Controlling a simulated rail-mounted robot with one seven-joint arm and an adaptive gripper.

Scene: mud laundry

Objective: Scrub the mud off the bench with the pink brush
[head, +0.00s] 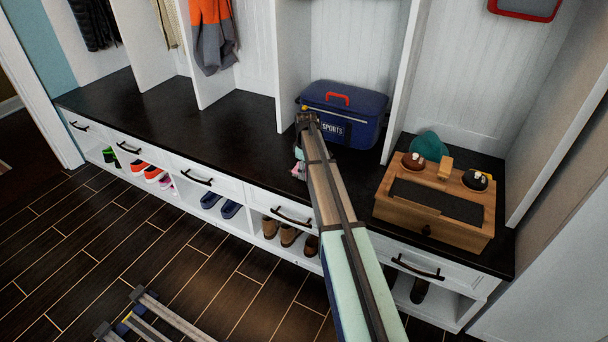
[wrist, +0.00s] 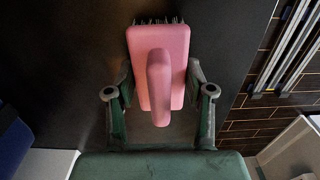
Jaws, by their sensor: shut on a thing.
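The pink brush (wrist: 172,62) is between the fingers of my gripper (wrist: 160,100) in the wrist view, with its handle toward the camera. Dark bristles show along its far edge. In the head view my arm hides most of my gripper, and only a bit of the pink brush (head: 297,170) shows beside it. The bench (head: 225,128) has a long black top, and the brush is over its front part, left of the sports bag. I cannot tell whether the bristles touch the bench. I cannot make out mud clearly on the dark surface.
A blue sports bag (head: 358,112) stands on the bench behind my gripper. A wooden box (head: 428,222) with shoe-care items sits to the right. White dividers (head: 213,60) rise at the back. Shoes (head: 278,236) fill cubbies below. The bench to the left is clear.

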